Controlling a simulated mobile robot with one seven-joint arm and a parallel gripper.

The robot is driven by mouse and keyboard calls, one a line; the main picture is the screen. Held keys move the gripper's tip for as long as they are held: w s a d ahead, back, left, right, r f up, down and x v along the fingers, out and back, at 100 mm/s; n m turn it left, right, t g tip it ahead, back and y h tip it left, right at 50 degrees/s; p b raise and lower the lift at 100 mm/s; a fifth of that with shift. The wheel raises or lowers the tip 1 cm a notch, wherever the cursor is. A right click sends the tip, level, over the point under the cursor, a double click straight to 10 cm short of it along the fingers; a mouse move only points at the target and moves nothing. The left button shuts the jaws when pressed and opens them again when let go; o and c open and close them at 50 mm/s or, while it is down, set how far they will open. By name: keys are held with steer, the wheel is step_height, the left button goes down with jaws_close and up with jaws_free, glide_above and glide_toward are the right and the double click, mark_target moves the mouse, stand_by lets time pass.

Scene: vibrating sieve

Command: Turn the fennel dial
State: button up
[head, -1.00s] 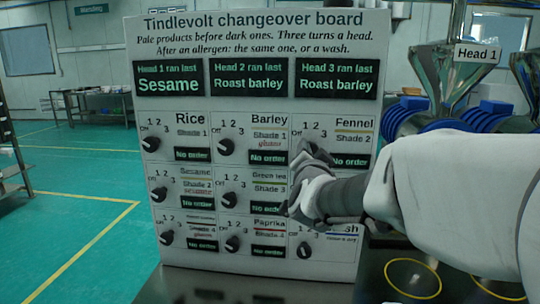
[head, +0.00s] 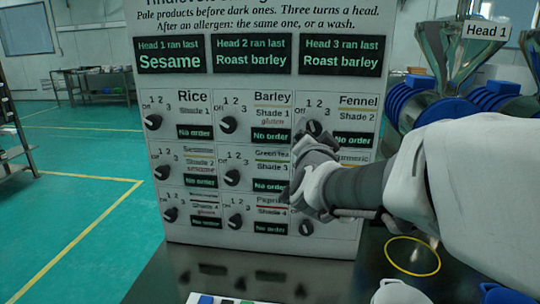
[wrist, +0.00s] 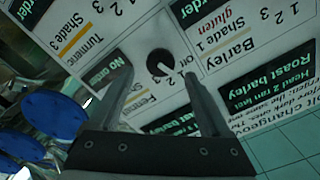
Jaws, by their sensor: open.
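The fennel dial (head: 314,128) is a small dark round knob on the upright white board (head: 352,15), left of the Fennel label. In the head view it shows just above my gripper, which partly covers that area. In the wrist view the dial (wrist: 160,63) has a pale pointer line and lies between my gripper's fingertips (wrist: 155,70), seen beyond them. My gripper is open, and its fingers are spread on either side of the dial. I cannot tell whether they touch it. The Fennel label (wrist: 140,97) is partly hidden by a finger.
Other dials, such as the barley dial (head: 228,124), sit close by on the board. Blue-and-metal hopper machinery (head: 440,70) stands at the right.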

steer(key=s+a, duration=0.2)
steer(key=s, duration=1.2)
steer(key=shift+a, duration=0.4)
steer(key=s+a+f+n+g+y, duration=0.2)
steer(key=a+f+n+g+y, duration=0.2)
steer(key=f+n+y, duration=0.25)
steer(key=s+d+f+n+g+h, duration=0.35)
steer(key=s+d+f+g, duration=0.3)
steer(key=s, duration=0.45)
step_height(320, 180, up, 11)
steer(key=s+d+g+p, duration=0.1)
steer(key=p, duration=1)
steer(key=shift+s+f+p, duration=0.2)
steer(key=shift+p, duration=0.15)
